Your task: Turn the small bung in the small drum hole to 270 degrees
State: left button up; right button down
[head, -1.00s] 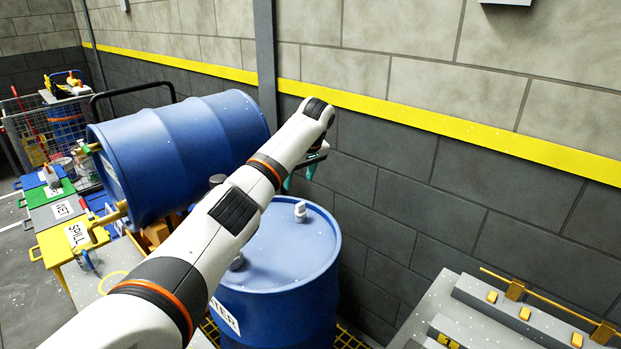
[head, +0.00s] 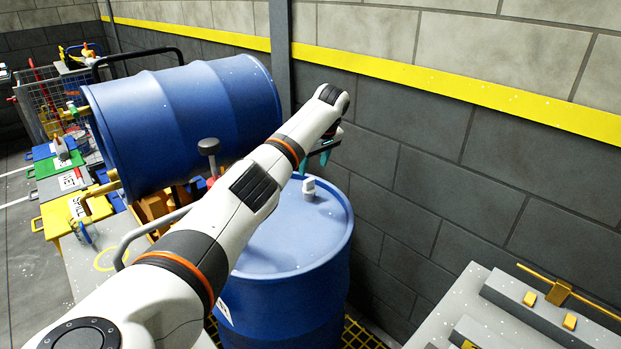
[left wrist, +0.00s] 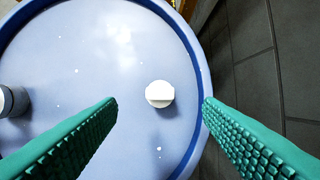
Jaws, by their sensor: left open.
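The small bung (head: 309,188) is a white plug standing upright in the top of the upright blue drum (head: 300,238), near its far edge. In the left wrist view the small bung (left wrist: 160,94) shows from above as a round white cap, close to the drum's rim. My left gripper (head: 327,148) is above the drum, near the bung. The fingers look apart from the bung. My right gripper is not in view.
A larger grey bung (left wrist: 12,101) sits on the same drum top at the left. A second blue drum (head: 185,120) lies on its side at the left. A grey wall (head: 420,180) stands close behind, and a grey bench (head: 450,300) is at the lower right.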

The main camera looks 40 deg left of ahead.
aim_at(309, 179)
pick_arm(q)
jog(key=x, duration=0.8)
jog(key=shift+a+f+b, duration=0.15)
jog(key=shift+f+b, duration=0.3)
jog(key=shift+f, duration=0.1)
